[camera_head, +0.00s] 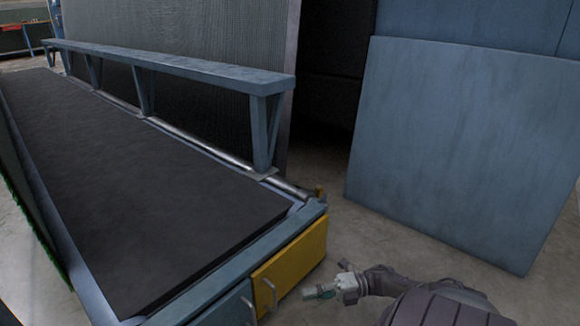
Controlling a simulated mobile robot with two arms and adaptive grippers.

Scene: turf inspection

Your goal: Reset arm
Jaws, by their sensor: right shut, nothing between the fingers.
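My right gripper (321,292) shows at the bottom, right of centre, with its arm coming in from the lower right. It is shut and holds nothing. In the picture it lies just right of the yellow drawer front of the long bench, over the grey floor. I cannot tell the gap between the gripper and the drawer front. My left gripper is not in view.
A long bench with a dark flat top (140,190) and a blue rail (170,62) runs from far left to the centre. Its yellow drawer front (290,262) has a handle. A blue panel (460,140) stands at right. Bare floor (370,235) lies between them.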

